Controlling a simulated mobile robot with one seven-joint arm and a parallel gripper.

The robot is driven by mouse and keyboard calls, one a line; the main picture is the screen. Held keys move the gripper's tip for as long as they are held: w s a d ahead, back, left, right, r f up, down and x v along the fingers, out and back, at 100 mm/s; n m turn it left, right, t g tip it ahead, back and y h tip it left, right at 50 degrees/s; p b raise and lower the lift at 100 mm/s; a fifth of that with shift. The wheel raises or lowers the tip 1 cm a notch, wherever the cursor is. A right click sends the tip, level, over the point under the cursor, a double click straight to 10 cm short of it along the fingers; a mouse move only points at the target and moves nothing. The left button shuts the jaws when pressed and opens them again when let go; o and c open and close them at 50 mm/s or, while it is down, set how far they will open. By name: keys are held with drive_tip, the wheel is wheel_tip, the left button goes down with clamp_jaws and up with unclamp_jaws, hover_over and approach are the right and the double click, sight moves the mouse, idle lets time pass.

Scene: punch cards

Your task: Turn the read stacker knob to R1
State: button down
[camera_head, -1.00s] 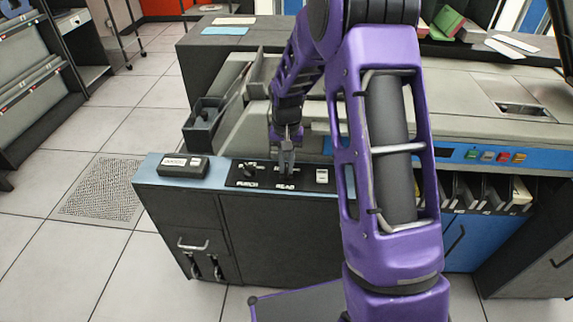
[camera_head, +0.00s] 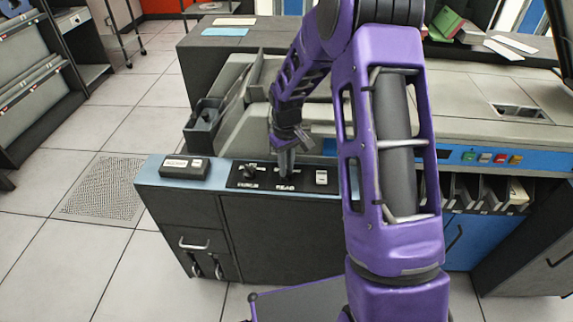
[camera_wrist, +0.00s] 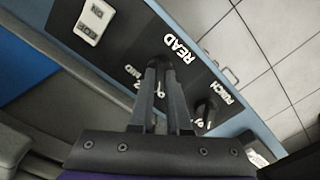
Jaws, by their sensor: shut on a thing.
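The read stacker knob (camera_wrist: 161,64) is a small dark knob above the word READ on a black panel (camera_head: 307,181). My gripper (camera_wrist: 163,71) is shut on it, with a finger on either side. From the head view my gripper (camera_head: 284,170) comes down onto the panel and mostly hides the knob. In the wrist view the fingers cover part of the position labels, so the knob's pointing direction cannot be read. The similar punch knob (camera_head: 250,171) stands just to the left, above PUNCH; in the wrist view it (camera_wrist: 206,108) is right of the fingers.
A white switch (camera_head: 321,177) is right of the read knob. A black box with a pale label (camera_head: 185,168) lies on the blue ledge at left. A dark open tray (camera_head: 204,124) stands behind. The grey machine top (camera_head: 470,95) spreads behind my arm.

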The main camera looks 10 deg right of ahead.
drive_tip(key=shift+n, duration=0.6)
drive_tip(key=c, duration=0.9)
unclamp_jaws()
wheel_tip(320, 180, up, 18)
drive_tip(key=p, duration=0.2)
drive_tip(key=shift+f+p, duration=0.25)
drive_tip(key=shift+p, duration=0.05)
